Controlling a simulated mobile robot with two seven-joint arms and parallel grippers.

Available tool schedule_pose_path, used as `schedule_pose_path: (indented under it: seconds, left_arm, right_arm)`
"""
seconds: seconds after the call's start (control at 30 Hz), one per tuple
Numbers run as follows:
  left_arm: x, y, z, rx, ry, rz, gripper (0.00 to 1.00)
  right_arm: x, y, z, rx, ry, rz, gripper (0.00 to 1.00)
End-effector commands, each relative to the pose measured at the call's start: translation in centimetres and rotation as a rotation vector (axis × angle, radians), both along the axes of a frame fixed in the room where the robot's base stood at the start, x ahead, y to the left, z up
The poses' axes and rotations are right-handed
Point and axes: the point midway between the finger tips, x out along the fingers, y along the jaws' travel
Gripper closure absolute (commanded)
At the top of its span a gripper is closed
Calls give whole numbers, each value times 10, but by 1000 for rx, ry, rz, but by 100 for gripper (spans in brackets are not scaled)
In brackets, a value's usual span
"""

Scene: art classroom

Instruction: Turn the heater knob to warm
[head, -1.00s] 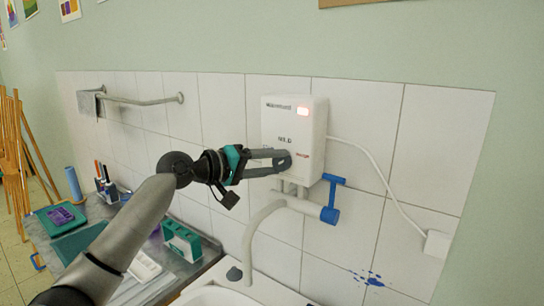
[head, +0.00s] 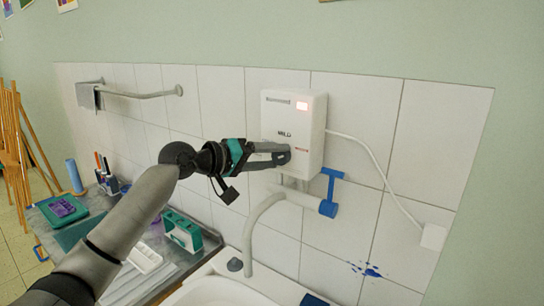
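The white water heater (head: 310,125) hangs on the tiled wall, with a small lit reddish-white indicator at its upper right. Dark lettering on its front reads MILD. My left gripper (head: 282,157) is at the lower front of the heater, below the lettering, with its fingertips close together at the front panel. My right gripper is not in view.
A white cable runs to a wall box (head: 433,237). A towel rail (head: 140,95) is at left. Art supplies crowd the counter (head: 190,268) beside the sink (head: 222,292).

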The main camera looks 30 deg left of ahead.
Motion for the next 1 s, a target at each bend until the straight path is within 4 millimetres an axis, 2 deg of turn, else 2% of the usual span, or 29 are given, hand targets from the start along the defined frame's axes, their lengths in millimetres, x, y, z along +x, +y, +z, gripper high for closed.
schedule_pose_path:
  seconds: [0.03, 0.17, 0.53, 1.0]
  left_arm:
    - [0, 0, 0, -1, 0, 0, 31]
    - [0, 0, 1, -2, 0, 1, 18]
    - [-6, 5, 2, -2, -1, 2, 18]
    - [-68, 35, 14, 0, 1, 2, 18]
  right_arm:
    - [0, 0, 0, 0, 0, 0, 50]
    - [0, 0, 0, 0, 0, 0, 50]
    - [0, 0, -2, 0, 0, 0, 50]
    - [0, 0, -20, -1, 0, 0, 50]
